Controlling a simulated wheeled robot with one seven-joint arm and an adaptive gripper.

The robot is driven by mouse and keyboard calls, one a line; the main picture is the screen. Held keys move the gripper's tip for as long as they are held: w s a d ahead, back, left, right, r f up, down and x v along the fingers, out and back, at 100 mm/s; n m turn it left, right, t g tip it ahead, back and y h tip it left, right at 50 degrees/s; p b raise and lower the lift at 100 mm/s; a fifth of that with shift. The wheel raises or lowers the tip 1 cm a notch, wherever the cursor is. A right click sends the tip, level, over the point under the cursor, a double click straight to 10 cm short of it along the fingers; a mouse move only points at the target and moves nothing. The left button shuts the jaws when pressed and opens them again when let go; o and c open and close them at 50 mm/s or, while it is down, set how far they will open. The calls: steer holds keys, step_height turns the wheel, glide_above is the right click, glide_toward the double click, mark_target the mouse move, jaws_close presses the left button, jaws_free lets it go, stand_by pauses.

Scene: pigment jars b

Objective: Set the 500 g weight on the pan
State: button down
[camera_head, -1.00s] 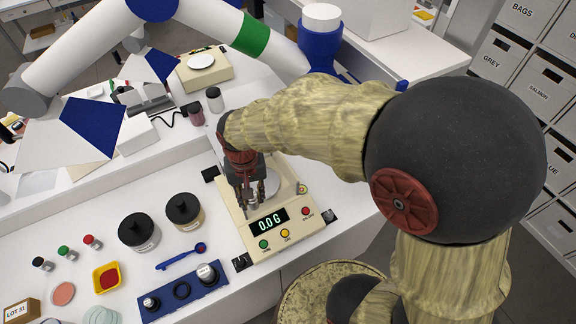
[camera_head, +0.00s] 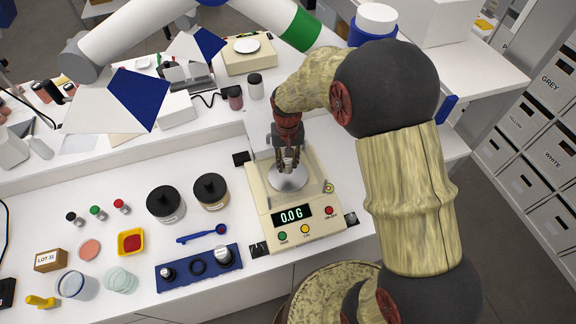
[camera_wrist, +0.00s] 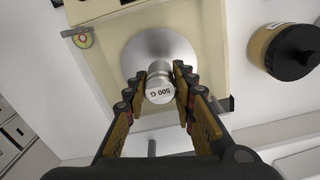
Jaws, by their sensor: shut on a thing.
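The 500 g weight (camera_wrist: 159,86) is a small silver cylinder with "500 G" on its top, seen in the wrist view between my fingertips. My gripper (camera_wrist: 160,87) is shut on it; in the head view my gripper (camera_head: 288,166) points down over the pan. The pan (camera_head: 291,183) is a round silver plate on the cream balance (camera_head: 257,196), and it also shows in the wrist view (camera_wrist: 160,45). The display (camera_head: 291,214) reads 0.0 G. The gripper hides most of the weight in the head view, and I cannot tell how small the gap to the pan is.
A blue weight rack (camera_head: 183,284) with two weights and an empty middle socket lies at the front left of the balance. A blue spoon (camera_head: 195,236) and two dark-lidded jars (camera_head: 165,205) stand left of the balance. Another robot arm (camera_head: 128,42) reaches over the back.

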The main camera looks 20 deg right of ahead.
mark_target(288, 167)
steer(key=shift+w+d+f, duration=0.2)
steer(key=shift+w+f, duration=0.2)
steer(key=shift+f, duration=0.1)
steer(key=shift+w+d+f, duration=0.15)
steer(key=shift+w+f, duration=0.2)
steer(key=shift+f, duration=1.55)
steer(key=shift+f, duration=0.15)
steer(key=c, duration=1.5)
jaws_free()
steer(key=shift+r, duration=3.85)
